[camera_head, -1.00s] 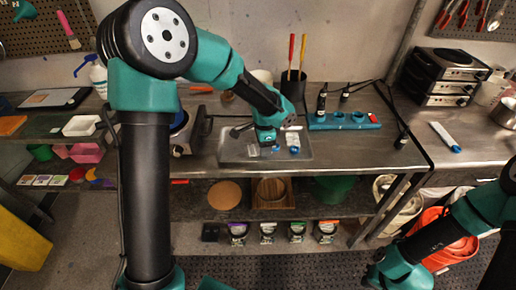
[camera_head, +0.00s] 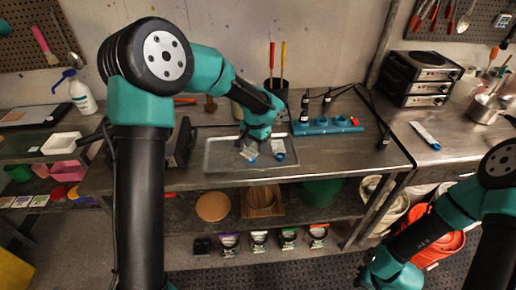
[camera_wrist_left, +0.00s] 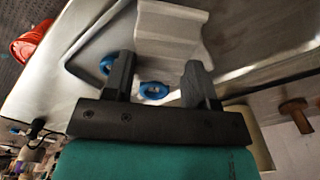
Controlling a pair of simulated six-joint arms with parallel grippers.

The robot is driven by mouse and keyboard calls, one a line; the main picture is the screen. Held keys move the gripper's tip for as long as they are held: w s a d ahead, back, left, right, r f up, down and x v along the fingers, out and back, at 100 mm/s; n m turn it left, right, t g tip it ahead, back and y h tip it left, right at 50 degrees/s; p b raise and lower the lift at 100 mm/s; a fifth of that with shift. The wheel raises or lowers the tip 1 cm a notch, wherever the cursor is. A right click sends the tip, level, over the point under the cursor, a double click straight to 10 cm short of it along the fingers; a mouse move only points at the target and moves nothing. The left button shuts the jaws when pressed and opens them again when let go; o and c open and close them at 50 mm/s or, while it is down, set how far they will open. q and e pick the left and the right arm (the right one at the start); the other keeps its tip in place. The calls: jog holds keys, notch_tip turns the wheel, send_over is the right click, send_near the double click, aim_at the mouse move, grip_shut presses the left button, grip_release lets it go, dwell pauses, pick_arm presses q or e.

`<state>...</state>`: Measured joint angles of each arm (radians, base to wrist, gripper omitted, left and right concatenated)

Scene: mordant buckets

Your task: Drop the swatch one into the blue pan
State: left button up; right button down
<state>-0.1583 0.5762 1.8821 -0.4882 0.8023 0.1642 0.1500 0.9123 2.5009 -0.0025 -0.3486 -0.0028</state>
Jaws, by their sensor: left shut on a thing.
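My left gripper (camera_head: 250,145) is over the metal tray (camera_head: 214,165) on the bench, shut on a pale grey swatch (camera_head: 247,154). In the left wrist view the swatch (camera_wrist_left: 172,28) reaches out beyond the two dark fingers, with a blue ring (camera_wrist_left: 154,90) between them. A second pale piece with a blue end (camera_head: 280,155) lies at the tray's right side. I cannot make out a blue pan; my left arm covers part of the bench left of the tray.
A dark holder with red and yellow handles (camera_head: 277,88) stands behind. A dark device (camera_head: 184,140) sits left of the tray, partly behind my arm.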

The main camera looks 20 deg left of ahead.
pick_arm(q)
jog(key=a+r+m, duration=0.4)
jog(key=a+r, duration=0.1)
jog(key=a, duration=0.6)
jog(key=a+r+m, duration=0.4)
jog(key=a+r, duration=0.1)
jog(key=a, duration=0.6)
jog(key=a+r+m, duration=0.5)
jog(key=a, duration=0.5)
jog(key=s+a+r+m, duration=0.2)
jog(key=s+a, duration=0.1)
jog(key=a, duration=0.2)
jog(key=s+a+r+m, duration=0.3)
jog(key=s+a, duration=0.1)
jog(key=a, duration=0.2)
jog(key=shift+r, duration=0.35)
jog(key=shift+d+f, duration=0.1)
jog(key=shift+f, duration=2.95)
jog(key=o, duration=1)
